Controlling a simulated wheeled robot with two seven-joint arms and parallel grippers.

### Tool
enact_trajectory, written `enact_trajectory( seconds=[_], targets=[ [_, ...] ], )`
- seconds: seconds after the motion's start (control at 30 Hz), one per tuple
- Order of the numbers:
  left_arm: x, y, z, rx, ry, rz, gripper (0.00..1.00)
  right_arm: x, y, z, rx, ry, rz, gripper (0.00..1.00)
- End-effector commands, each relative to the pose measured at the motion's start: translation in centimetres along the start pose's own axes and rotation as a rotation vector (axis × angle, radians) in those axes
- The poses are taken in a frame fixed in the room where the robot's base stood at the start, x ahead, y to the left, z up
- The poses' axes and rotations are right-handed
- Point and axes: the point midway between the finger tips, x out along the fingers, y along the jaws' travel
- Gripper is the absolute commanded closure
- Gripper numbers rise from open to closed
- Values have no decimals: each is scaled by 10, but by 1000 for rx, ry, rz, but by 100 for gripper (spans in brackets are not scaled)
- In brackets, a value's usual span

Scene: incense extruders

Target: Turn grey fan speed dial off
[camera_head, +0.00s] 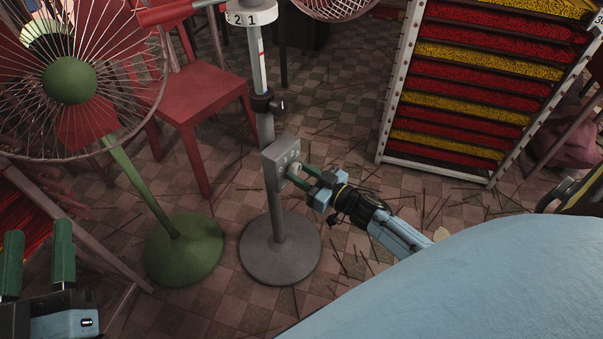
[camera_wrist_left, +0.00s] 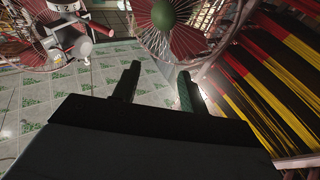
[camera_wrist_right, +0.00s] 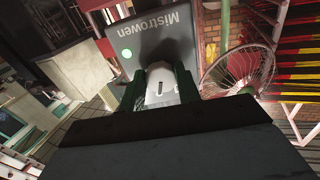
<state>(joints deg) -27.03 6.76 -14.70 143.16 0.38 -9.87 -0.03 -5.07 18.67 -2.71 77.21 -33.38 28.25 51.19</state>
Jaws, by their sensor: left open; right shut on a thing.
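The grey fan stands in the middle of the head view, with a round grey base (camera_head: 281,262), a pole and a grey control box (camera_head: 272,165). Its speed dial (camera_head: 294,169) is a pale knob on the box's front, with marks above it. In the right wrist view the dial (camera_wrist_right: 161,88) sits between my fingers, below the box face (camera_wrist_right: 155,45) lettered "Mistrowen". My right gripper (camera_head: 302,177) is shut on the dial. My fingers partly hide the dial. My left gripper (camera_head: 39,262) is open and empty at the lower left, away from the grey fan.
A green fan (camera_head: 185,250) stands left of the grey one. A red chair (camera_head: 200,95) is behind them. A rack of red and yellow incense (camera_head: 480,90) stands at the right. Thin sticks lie scattered on the checkered floor (camera_head: 340,115).

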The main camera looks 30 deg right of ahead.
Motion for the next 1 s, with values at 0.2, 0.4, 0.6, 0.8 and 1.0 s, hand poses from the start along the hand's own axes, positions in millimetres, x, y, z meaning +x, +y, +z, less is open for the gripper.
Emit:
enact_trajectory(
  seconds=[0.2, 0.4, 0.6, 0.8, 1.0],
  targets=[
    [0, 0, 1, 0, -8, -1, 57, 0, 0, 0, -19, 0, 0, 90],
    [0, -1, 7, 2, -54, -3, 57, 0, 0, 0, -100, -1, 0, 90],
    [-3, -4, 24, 5, -153, -11, 57, -1, 1, 0, -252, -1, -1, 90],
    [-6, -7, 36, 8, -226, -17, 57, -1, 2, 0, -441, -1, 0, 90],
    [-8, -8, 42, 10, -267, -20, 57, -1, 3, 0, -631, -2, 0, 90]
  ],
)
